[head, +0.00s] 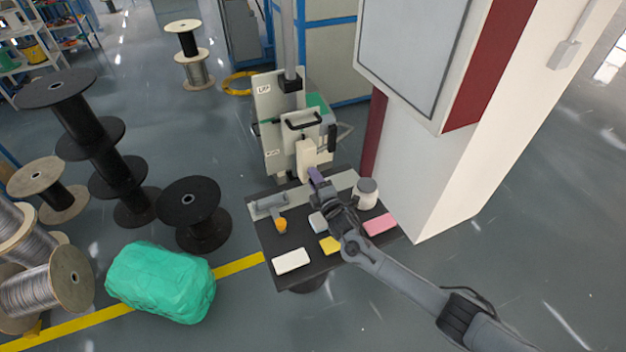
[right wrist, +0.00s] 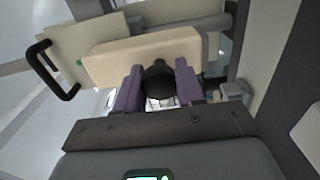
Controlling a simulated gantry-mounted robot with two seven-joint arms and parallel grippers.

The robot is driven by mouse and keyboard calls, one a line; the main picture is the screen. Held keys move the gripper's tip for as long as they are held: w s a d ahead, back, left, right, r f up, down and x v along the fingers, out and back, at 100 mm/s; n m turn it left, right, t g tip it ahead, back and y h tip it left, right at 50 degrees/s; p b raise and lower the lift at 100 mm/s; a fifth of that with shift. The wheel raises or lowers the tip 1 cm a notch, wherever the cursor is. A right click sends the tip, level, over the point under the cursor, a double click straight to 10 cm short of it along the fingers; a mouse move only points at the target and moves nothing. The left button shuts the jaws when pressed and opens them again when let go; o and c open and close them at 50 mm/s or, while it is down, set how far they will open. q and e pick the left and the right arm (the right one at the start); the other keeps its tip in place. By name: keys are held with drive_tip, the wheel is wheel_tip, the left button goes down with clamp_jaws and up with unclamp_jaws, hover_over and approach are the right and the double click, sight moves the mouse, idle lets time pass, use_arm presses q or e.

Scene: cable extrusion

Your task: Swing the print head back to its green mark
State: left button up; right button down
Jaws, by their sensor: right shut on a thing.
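The print head appears to be the pale grey unit with a black handle (head: 301,121) on the stand behind the small table. A cream block (head: 306,158) projects from it; the block also shows in the right wrist view (right wrist: 145,57). My right gripper (head: 315,174) is at the near end of this block. In the right wrist view its purple fingers (right wrist: 157,88) are shut on a round black knob (right wrist: 158,82) on the block. A small green spot (right wrist: 79,63) shows beside the block. Whether it is the green mark, I cannot tell. My left gripper is not in view.
The dark table (head: 305,272) holds a white jar (head: 366,193), an orange cup (head: 281,225), a pink block (head: 380,224), a yellow block (head: 330,244) and a white block (head: 291,261). A white cabinet (head: 455,160) stands close on the right. Cable spools stand left.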

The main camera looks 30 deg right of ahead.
drive_tip(key=shift+r, duration=0.1)
drive_tip(key=c, duration=0.7)
unclamp_jaws()
drive_tip(key=shift+s, duration=0.15)
drive_tip(key=s, duration=0.7)
drive_tip(key=s+a+p, duration=0.1)
drive_tip(key=s, duration=0.2)
drive_tip(key=shift+s+a, duration=0.1)
drive_tip(key=shift+s, duration=0.15)
